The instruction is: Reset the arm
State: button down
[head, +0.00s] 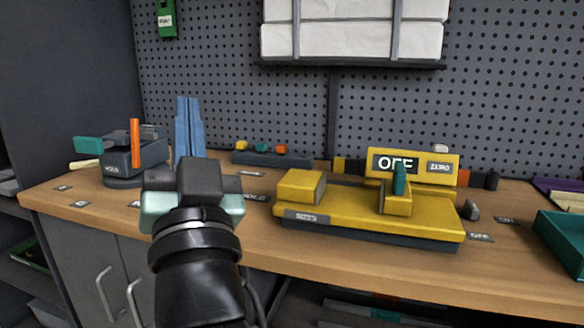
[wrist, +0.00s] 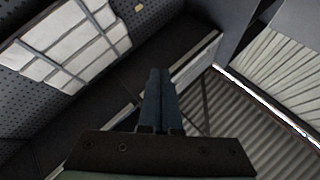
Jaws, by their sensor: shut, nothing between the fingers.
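My arm rises from the bottom of the head view, in front of the workbench (head: 330,268). My gripper (head: 188,99) points upward with its two blue fingers side by side. In the wrist view, my gripper (wrist: 158,72) shows its blue fingers together, with nothing between them. It is held clear of the objects on the bench. My arm and gripper hide part of the bench's left side.
A yellow device (head: 365,215) with an "OFF" sign stands right of my gripper. A dark holder (head: 135,158) with an orange upright piece stands left. A green tray (head: 560,245) is at the far right. A shelf with white packages (head: 350,35) hangs above.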

jog(key=s+d+r+t+h+p, duration=0.2)
jog(key=s+d+r+t+h, duration=0.2)
jog(key=s+d+r+h, duration=0.6)
notch_tip(320, 180, up, 31)
jog(key=s+d+y+p, duration=0.1)
jog(key=y+p, duration=0.1)
jog(key=p, duration=2.8)
jog(key=shift+s+d, duration=0.2)
jog(key=shift+d, duration=0.1)
